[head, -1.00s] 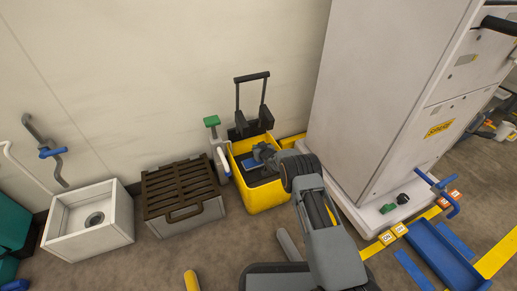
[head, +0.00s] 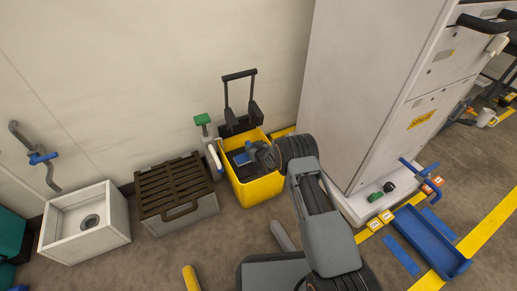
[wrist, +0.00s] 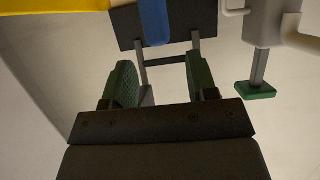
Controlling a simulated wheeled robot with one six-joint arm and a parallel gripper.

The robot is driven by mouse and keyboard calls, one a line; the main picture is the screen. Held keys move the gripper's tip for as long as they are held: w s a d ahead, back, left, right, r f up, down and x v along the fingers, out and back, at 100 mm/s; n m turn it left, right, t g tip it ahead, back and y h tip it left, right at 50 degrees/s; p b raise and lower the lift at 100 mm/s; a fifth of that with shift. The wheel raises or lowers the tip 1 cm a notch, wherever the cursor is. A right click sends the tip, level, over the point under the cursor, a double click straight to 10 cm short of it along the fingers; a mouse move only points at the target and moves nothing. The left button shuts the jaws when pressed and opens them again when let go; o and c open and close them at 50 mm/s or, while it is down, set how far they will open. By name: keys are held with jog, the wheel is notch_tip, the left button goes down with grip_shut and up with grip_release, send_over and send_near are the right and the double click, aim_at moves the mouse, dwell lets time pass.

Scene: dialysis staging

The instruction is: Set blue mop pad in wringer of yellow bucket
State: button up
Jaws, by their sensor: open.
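The blue mop pad (head: 243,158) lies at the dark wringer (head: 238,155) inside the yellow bucket (head: 257,190). In the wrist view the blue pad (wrist: 154,22) hangs across a dark plate near the bucket's yellow edge (wrist: 50,5). My gripper (head: 259,151) is over the bucket, just right of the pad. In the wrist view its green-padded fingers (wrist: 160,85) are apart with nothing held between them. My gripper partly hides the bucket's inside, so I cannot tell how fully the pad sits in the wringer.
A black upright handle (head: 240,75) rises behind the bucket. A green-topped post (head: 203,120) and a brown slatted box (head: 175,190) stand to the left, with a white sink (head: 85,222) beyond. A tall white cabinet (head: 370,90) stands close on the right.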

jog(key=s+d+r+m+g+h+p, duration=0.1)
jog(key=s+d+r+h, duration=0.1)
jog(key=s+d+r, duration=0.45)
jog(key=s+d+r+m+g+h, duration=0.15)
jog(key=s+r, duration=0.25)
jog(key=r, duration=0.6)
jog(key=s+d+r+m+g+h+p, duration=0.1)
jog(key=s+d+r+g+h, duration=0.15)
jog(key=s+r, duration=0.5)
jog(key=s+d+r+g, duration=0.1)
jog(key=s+r, duration=0.3)
jog(key=s, duration=0.7)
jog(key=s+d+r+m+g, duration=0.1)
jog(key=s+d+r+g, duration=0.1)
jog(key=s, duration=1)
jog(key=shift+r+g+y, duration=0.4)
jog(key=shift+r+g, duration=0.5)
jog(key=shift+r, duration=0.05)
jog(key=shift+r, duration=0.1)
